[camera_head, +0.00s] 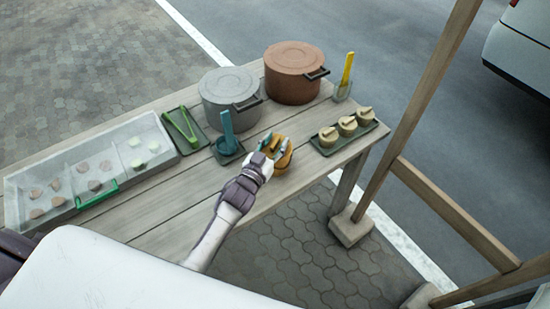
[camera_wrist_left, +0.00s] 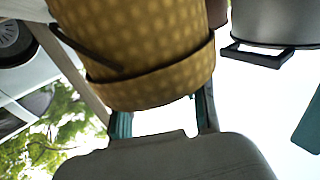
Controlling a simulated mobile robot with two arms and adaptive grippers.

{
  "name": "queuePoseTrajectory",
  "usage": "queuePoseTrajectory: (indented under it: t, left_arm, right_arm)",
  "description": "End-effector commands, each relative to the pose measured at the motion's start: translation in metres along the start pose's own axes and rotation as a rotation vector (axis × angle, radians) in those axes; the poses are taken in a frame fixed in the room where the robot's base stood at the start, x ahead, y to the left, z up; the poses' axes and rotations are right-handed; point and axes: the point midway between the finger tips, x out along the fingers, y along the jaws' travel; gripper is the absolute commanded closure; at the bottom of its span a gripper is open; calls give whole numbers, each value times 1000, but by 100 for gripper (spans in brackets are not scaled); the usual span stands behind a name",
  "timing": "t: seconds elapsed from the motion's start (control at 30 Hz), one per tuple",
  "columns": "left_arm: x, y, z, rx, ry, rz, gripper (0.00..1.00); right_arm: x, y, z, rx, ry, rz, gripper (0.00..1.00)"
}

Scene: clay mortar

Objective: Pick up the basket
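The basket (camera_head: 286,160) is a small orange-brown container on the front part of the wooden table, partly covered by my left gripper. The left wrist view shows it large as a yellow woven basket (camera_wrist_left: 140,45) with a raised rim band, close in front of the gripper. My left gripper (camera_head: 271,143) is at the basket's rim. Its two teal fingers are spread apart in the left wrist view (camera_wrist_left: 163,108); their tips are hidden behind the basket, so contact is unclear. My right gripper is not in view.
A grey pot (camera_head: 228,100) and a brown pot (camera_head: 292,75) stand behind. A blue utensil in a holder (camera_head: 227,143) is left of the gripper. A tray with three small beige containers (camera_head: 347,127) is at right. A clear-lidded case (camera_head: 90,172) lies left. A wooden post (camera_head: 420,110) rises at right.

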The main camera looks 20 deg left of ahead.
Motion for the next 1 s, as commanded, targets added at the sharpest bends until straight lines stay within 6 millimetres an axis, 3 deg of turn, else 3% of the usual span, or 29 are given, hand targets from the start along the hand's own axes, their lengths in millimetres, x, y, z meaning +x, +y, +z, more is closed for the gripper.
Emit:
queuePoseTrajectory:
  t: [0.03,0.27,0.83,1.0]
  left_arm:
    - [0,0,0,0,0,0,63]
    - [0,0,0,0,0,0,100]
    - [0,0,-2,0,3,0,100]
    - [0,0,-10,0,4,0,100]
  right_arm:
    - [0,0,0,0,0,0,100]
    - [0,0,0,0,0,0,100]
    - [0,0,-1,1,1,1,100]
    - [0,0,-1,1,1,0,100]
